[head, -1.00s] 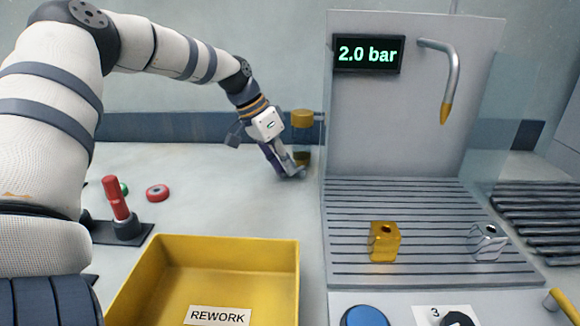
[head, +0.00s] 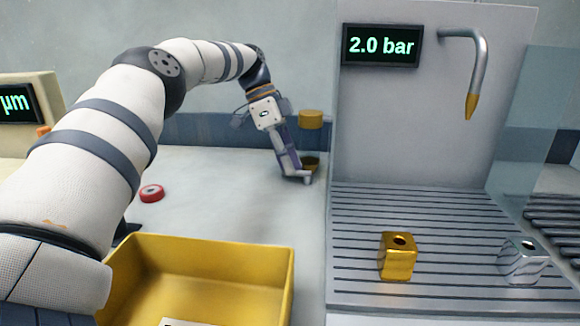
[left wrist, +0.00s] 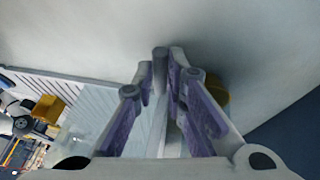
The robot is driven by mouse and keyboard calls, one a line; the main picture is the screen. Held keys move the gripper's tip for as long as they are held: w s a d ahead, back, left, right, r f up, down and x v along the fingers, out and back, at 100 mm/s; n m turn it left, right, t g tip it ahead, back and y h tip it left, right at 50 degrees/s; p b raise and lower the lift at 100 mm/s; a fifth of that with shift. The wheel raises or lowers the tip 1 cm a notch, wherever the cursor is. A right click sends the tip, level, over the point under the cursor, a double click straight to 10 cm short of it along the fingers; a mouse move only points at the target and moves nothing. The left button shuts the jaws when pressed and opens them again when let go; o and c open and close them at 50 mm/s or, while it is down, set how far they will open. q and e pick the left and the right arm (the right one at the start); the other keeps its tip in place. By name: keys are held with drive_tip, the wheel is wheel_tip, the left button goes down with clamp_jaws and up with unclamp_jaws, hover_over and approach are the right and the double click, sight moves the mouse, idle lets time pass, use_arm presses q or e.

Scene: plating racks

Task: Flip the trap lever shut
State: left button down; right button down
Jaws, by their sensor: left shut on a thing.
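The trap (head: 311,120), with a gold cap and a dark gold-toned base, stands at the back, left of the grey rinse panel. My left gripper (head: 296,174) is low in front of it and partly covers it. Its fingers are shut on a small grey piece, seemingly the trap lever (head: 307,178). In the left wrist view a grey rod end (left wrist: 160,55) shows between the purple-padded fingers. A yellowish edge of the trap (left wrist: 221,86) shows behind the right finger. The lever's exact angle is hard to tell. My right gripper is not in view.
A yellow bin (head: 205,262) stands in front, with a red ring (head: 151,193) behind it. On the slatted deck (head: 360,225) sit a gold block (head: 397,257) and a silver block (head: 522,262). A spout (head: 480,70) hangs above. The display (head: 382,46) reads 2.0 bar.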

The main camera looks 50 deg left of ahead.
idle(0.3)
use_arm(q)
drive_tip(key=c, duration=1.6)
unclamp_jaws()
drive_tip(key=shift+c, duration=0.2)
